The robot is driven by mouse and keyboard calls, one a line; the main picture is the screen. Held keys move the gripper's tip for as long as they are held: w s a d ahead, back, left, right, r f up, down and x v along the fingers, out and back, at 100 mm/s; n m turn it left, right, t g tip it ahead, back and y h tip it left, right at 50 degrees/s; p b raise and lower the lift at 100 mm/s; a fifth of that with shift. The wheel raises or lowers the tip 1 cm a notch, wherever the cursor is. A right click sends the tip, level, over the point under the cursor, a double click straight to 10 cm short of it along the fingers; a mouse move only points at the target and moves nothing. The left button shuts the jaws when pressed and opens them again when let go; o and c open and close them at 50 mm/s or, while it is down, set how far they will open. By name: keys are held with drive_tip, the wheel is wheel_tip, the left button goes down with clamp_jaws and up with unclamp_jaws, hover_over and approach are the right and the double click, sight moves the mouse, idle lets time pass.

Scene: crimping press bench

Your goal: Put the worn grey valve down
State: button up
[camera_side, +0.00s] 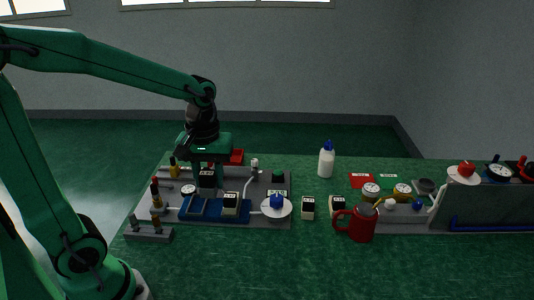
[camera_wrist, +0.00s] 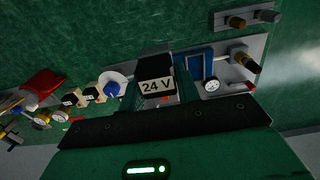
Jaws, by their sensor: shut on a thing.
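My gripper (camera_side: 208,186) points down above the back left of the grey board (camera_side: 275,215). It is shut on a block with a black top and a pale label reading "24 V" (camera_wrist: 157,86). In the side view the block (camera_side: 206,179) shows between the fingers; I cannot tell whether its underside touches the board. I cannot pick out a worn grey valve in either view.
A blue tray (camera_side: 194,208) on the board holds another black-topped block (camera_side: 231,204). A white disc with a blue knob (camera_side: 277,204) is to its right. A red mug (camera_side: 362,226) and white bottle (camera_side: 326,162) stand further right.

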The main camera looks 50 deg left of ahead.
drive_tip(key=w+a+f, duration=0.2)
drive_tip(key=w+a, duration=0.6)
drive_tip(key=w, duration=0.3)
drive_tip(key=w+a+f, duration=0.3)
drive_tip(key=w+a, duration=0.5)
drive_tip(key=w, duration=0.3)
drive_tip(key=shift+w+a, duration=0.3)
drive_tip(key=shift+w, duration=0.05)
drive_tip(key=shift+a+f, duration=0.1)
drive_tip(key=a+f, duration=0.2)
drive_tip(key=a, duration=0.1)
drive_tip(key=a+f, duration=0.2)
drive_tip(key=a, duration=0.2)
drive_tip(key=a+f, duration=0.3)
drive_tip(key=a, duration=0.1)
drive_tip(key=shift+a, duration=0.25)
drive_tip(key=shift+f, duration=1.95)
drive_tip(key=shift+f, duration=0.1)
